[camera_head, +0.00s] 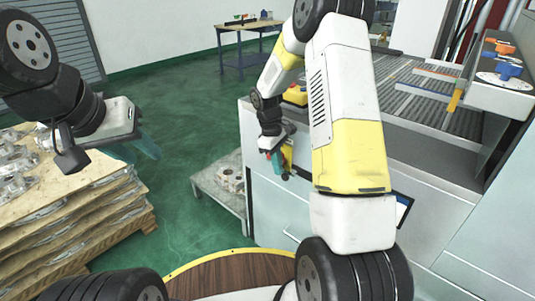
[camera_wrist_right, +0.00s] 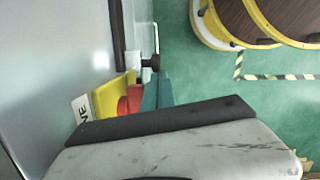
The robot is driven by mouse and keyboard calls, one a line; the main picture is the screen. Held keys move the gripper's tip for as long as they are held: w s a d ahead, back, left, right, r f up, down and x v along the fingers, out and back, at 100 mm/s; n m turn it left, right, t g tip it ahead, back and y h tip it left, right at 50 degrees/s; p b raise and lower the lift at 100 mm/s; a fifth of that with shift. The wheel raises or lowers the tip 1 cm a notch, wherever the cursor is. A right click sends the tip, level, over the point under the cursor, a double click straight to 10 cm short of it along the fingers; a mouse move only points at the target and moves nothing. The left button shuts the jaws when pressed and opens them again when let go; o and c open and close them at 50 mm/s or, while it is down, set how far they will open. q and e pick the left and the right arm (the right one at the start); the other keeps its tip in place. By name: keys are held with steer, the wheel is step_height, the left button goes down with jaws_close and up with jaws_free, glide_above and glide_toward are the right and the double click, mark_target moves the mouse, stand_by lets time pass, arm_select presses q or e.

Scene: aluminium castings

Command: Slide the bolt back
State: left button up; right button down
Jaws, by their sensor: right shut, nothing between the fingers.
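In the right wrist view a black knob (camera_wrist_right: 150,63) on a white block sits on the side of the grey machine; it looks like the bolt, though I cannot be sure. My right gripper (camera_wrist_right: 160,90) has its teal fingers shut and empty, just below the knob in the picture. I cannot tell whether they touch it. In the head view the right gripper (camera_head: 277,163) is beside the machine's front left side, and the bolt cannot be made out there. My left gripper (camera_head: 143,150) hangs in the air at the left, above the floor; its finger gap is unclear.
A red button on a yellow plate (camera_wrist_right: 105,100) is close beside the right fingers. A low grey stand (camera_head: 207,183) with a casting is left of the machine (camera_head: 400,190). Stacked boards with castings (camera_head: 85,215) fill the left. Green floor between is clear.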

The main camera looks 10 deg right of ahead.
steer(key=shift+s+d, duration=0.75)
steer(key=shift+s, duration=0.2)
steer(key=shift+s+d, duration=0.7)
steer(key=shift+s, duration=0.2)
steer(key=shift+w+a+r, duration=0.2)
steer(key=shift+a, duration=0.1)
glide_toward(289, 172)
steer(key=a+r, duration=0.4)
steer(key=shift+s+r, duration=0.35)
steer(key=shift+r, duration=0.15)
